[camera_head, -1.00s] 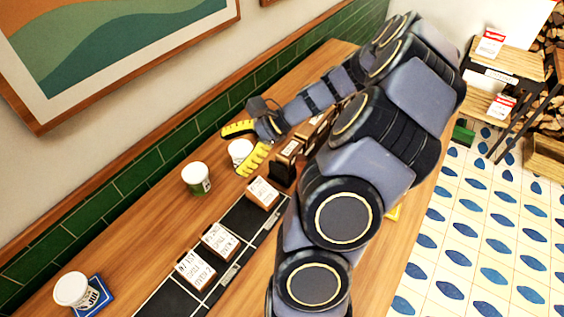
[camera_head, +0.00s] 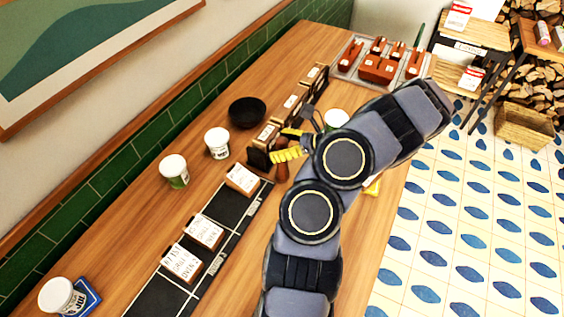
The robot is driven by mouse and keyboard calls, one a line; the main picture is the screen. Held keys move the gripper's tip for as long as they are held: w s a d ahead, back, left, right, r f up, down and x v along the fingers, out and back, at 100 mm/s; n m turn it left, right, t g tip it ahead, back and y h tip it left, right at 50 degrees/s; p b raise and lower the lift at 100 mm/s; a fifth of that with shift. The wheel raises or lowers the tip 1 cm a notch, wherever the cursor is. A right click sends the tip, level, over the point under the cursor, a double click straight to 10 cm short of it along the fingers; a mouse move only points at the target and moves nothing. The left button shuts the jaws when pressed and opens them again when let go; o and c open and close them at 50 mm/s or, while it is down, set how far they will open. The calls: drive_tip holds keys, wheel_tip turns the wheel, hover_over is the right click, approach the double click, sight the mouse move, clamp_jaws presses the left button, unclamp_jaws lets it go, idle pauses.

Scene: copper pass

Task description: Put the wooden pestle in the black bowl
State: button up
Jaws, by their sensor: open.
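The black bowl (camera_head: 247,112) stands upright and looks empty on the wooden counter, near the green tiled wall. My gripper (camera_head: 277,144), with yellow fingers, is open at the row of dark wooden boxes, to the right of and nearer than the bowl. A small reddish-brown piece (camera_head: 283,172) shows just below the fingers. It may be the wooden pestle, but its shape is mostly hidden by my arm and the boxes. I cannot tell whether the fingers touch it.
White-lidded tubs stand left of the bowl (camera_head: 217,143) and nearer (camera_head: 174,170). White-labelled blocks lie on a black tiled strip (camera_head: 228,209). A grey tray (camera_head: 347,48) with brown blocks stands far back.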

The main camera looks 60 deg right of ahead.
drive_tip(key=shift+w+a+f, duration=0.15)
drive_tip(key=shift+w+f, duration=0.1)
drive_tip(key=shift+w, duration=0.4)
clamp_jaws()
drive_tip(key=shift+r, duration=0.15)
